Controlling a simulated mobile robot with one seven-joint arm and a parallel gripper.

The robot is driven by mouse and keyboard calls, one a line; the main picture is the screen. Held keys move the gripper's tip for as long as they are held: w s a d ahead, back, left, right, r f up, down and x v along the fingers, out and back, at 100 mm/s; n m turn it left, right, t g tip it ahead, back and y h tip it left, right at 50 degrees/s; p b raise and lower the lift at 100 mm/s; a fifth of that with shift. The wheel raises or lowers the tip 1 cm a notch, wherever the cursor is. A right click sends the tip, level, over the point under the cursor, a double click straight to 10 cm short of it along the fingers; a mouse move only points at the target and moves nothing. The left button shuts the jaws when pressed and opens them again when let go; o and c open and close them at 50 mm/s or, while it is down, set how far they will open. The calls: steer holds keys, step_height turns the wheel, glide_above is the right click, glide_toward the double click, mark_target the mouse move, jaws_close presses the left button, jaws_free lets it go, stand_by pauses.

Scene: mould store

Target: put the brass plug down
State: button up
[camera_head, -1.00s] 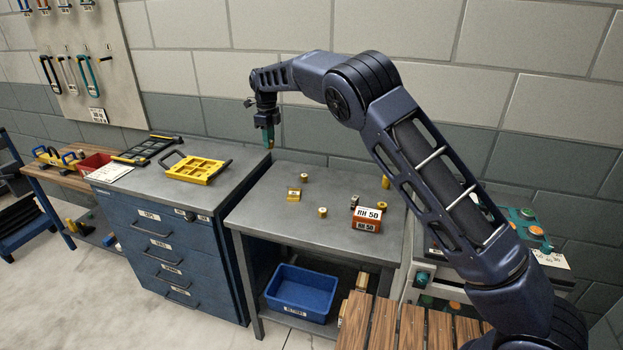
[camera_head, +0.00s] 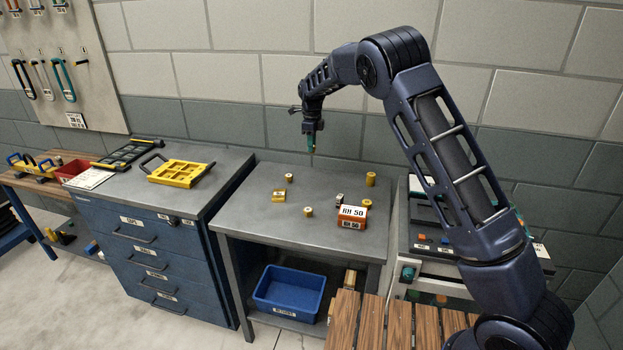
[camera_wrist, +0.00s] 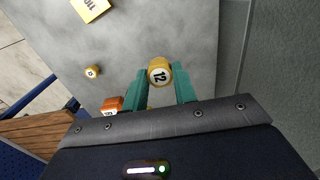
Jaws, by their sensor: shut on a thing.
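My gripper (camera_head: 311,146) hangs above the back part of the grey metal bench (camera_head: 240,215). In the wrist view, its green fingers (camera_wrist: 160,85) are shut on a brass plug (camera_wrist: 160,73) marked 12, with the numbered face toward the camera. In the head view the held plug is too small to make out clearly. Open bench top shows beneath and around it in the wrist view. Other brass plugs stand upright on the bench: one at the back left (camera_head: 289,178), one nearer the front (camera_head: 308,211) and one at the back right (camera_head: 371,179).
A blue bin (camera_head: 289,290) is on the shelf below. A drawer cabinet with a yellow tray (camera_head: 180,172) stands left. The bench's front left is clear.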

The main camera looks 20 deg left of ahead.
step_height(320, 180, down, 15)
steer(key=shift+r, duration=0.1)
stand_by(0.5)
steer(key=o, duration=1)
